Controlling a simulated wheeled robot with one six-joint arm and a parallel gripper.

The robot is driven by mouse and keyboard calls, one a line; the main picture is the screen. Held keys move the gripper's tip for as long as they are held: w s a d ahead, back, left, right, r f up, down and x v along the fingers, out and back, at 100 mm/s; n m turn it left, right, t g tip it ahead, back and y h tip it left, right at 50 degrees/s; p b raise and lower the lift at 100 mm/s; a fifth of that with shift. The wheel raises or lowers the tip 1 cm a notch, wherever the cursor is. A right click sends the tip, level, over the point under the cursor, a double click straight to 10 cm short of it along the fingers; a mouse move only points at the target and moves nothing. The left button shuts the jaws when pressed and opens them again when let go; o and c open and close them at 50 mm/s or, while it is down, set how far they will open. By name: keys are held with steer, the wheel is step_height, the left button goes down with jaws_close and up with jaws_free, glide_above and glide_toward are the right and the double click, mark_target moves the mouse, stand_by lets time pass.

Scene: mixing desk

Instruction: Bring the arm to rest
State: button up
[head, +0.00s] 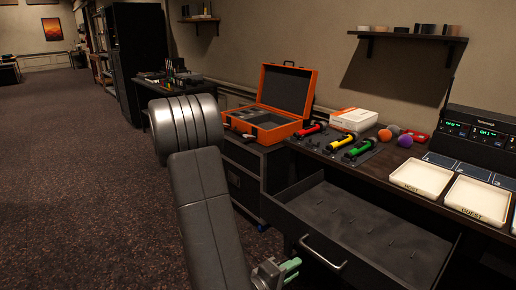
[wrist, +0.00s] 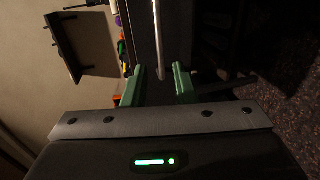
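My arm rises in the lower middle of the head view, folded, with my gripper (head: 290,270) low at the bottom edge, in front of the open drawer (head: 355,235). In the wrist view my gripper (wrist: 156,86) shows two green fingers standing well apart. No object is seen held between them. The drawer handle (wrist: 158,40), a pale metal bar, shows beyond the fingers, near the middle of the wrist view. It also shows in the head view (head: 322,256), just right of my gripper. The fingers appear apart from the handle.
A mixer is at right. The carpet (head: 70,170) at left is clear.

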mark_target(316, 255)
steer(key=shift+b+x, duration=0.75)
steer(key=shift+x, duration=4.85)
